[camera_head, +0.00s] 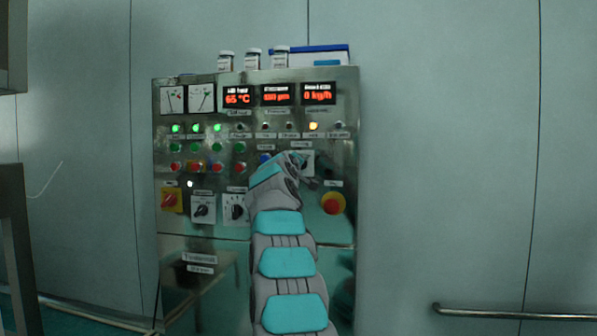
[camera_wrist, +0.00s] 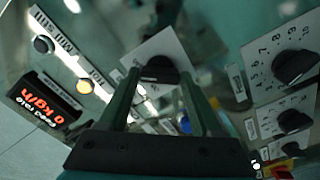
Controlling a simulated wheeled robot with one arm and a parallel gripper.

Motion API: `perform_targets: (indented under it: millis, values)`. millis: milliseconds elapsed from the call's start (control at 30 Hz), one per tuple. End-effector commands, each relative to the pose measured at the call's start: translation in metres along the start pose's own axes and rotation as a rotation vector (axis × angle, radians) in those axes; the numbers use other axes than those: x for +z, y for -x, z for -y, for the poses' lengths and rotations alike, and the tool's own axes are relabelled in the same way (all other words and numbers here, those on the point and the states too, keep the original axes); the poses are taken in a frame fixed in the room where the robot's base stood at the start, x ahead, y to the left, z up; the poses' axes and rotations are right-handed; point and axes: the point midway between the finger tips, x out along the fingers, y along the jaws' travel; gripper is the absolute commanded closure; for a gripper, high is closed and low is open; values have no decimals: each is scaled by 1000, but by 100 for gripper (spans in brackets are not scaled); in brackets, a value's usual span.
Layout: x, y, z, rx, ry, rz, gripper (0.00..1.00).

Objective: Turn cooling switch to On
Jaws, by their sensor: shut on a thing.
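A black rotary switch knob (camera_wrist: 155,68) on a white square plate (camera_wrist: 168,44) is in the upper middle of the wrist view. Its label is too unclear to read as cooling. My gripper (camera_wrist: 161,78) has one finger on each side of this knob and is shut on it. In the head view my arm reaches up to the panel, and the white plate (camera_head: 307,163) shows just right of my wrist. The knob itself is mostly hidden there by my arm.
The steel control panel (camera_head: 345,130) carries lamps, buttons and displays. A red emergency stop (camera_head: 333,203) is right of my arm. A rotary switch (camera_head: 202,209) and a yellow-red switch (camera_head: 171,200) are at left. Bottles (camera_head: 254,60) stand on top. Numbered dials (camera_wrist: 295,66) show in the wrist view.

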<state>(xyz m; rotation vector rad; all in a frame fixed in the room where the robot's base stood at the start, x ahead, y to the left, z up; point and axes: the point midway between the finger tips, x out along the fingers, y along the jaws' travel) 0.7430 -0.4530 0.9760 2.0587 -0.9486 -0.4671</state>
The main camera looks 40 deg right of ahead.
Motion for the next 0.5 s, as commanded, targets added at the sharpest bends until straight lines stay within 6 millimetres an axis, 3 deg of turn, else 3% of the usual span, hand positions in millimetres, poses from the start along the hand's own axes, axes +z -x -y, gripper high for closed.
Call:
perform_targets:
  millis: [500]
  values:
    - [3, -2, 2, -2, -145, 6, 91]
